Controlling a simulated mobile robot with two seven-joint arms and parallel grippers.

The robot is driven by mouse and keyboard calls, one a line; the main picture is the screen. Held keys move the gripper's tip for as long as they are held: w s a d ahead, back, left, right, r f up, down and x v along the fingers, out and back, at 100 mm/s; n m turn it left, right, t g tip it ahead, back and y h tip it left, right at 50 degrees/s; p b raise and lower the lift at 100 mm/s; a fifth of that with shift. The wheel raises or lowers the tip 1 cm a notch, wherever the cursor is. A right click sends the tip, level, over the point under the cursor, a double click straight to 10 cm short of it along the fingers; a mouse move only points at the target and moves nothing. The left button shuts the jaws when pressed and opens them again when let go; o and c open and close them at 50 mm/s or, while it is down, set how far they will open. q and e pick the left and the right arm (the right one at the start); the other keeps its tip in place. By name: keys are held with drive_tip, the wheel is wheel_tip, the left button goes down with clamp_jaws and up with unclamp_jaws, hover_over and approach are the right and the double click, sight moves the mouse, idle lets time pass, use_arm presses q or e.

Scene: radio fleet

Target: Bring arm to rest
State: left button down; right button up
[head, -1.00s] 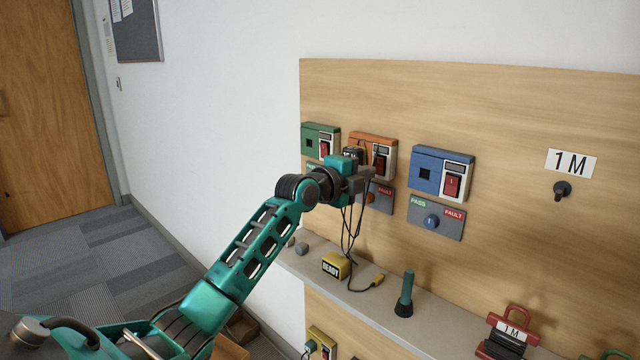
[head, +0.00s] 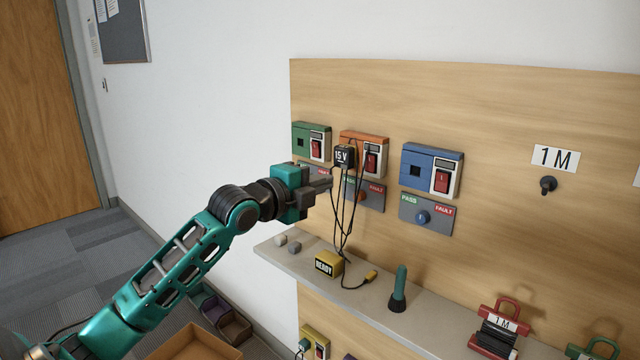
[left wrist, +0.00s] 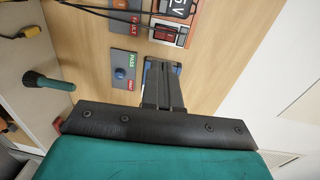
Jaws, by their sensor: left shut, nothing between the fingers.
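My left gripper (head: 325,183) is shut and empty. It is in front of the panel at its left side, to the left of and below a black 15 V adapter (head: 344,156). The adapter sits at the orange unit (head: 372,139), with black cables hanging down to a yellow READY box (head: 329,264). In the left wrist view the shut fingers (left wrist: 162,88) point toward the panel and partly cover the blue unit (left wrist: 176,68). My right gripper is in neither view.
A green unit (head: 311,130) and a blue unit (head: 432,160) flank the orange one. The shelf (head: 440,333) holds a green torch-like object (head: 399,290) and a red-handled cable reel (head: 497,328). An open brown box (head: 195,345) stands below. Free space lies left of the panel.

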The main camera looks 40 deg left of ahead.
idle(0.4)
use_arm(q)
drive_tip(key=s+d+f+n+g+p, duration=0.1)
drive_tip(key=s+d+f+n, duration=0.15)
drive_tip(key=f, duration=0.45)
drive_tip(key=s+d+f+n+g, duration=0.1)
drive_tip(key=s+d+f+n, duration=0.15)
drive_tip(key=f, duration=0.45)
drive_tip(key=s+d+f+n+g+p, duration=0.1)
drive_tip(key=s+d+f+n, duration=0.1)
drive_tip(key=d+f, duration=0.35)
drive_tip(key=s+d+f+n+g, duration=0.1)
drive_tip(key=s+d+f+n, duration=0.3)
drive_tip(key=s+f, duration=0.3)
drive_tip(key=s+d+f+n+g+p, duration=0.1)
drive_tip(key=s+d+f+n, duration=0.4)
drive_tip(key=s, duration=0.5)
wheel_tip(320, 180, down, 3)
drive_tip(key=shift+d+g+h, duration=0.4)
drive_tip(key=shift+d+g, duration=0.2)
drive_tip(key=shift+d, duration=0.5)
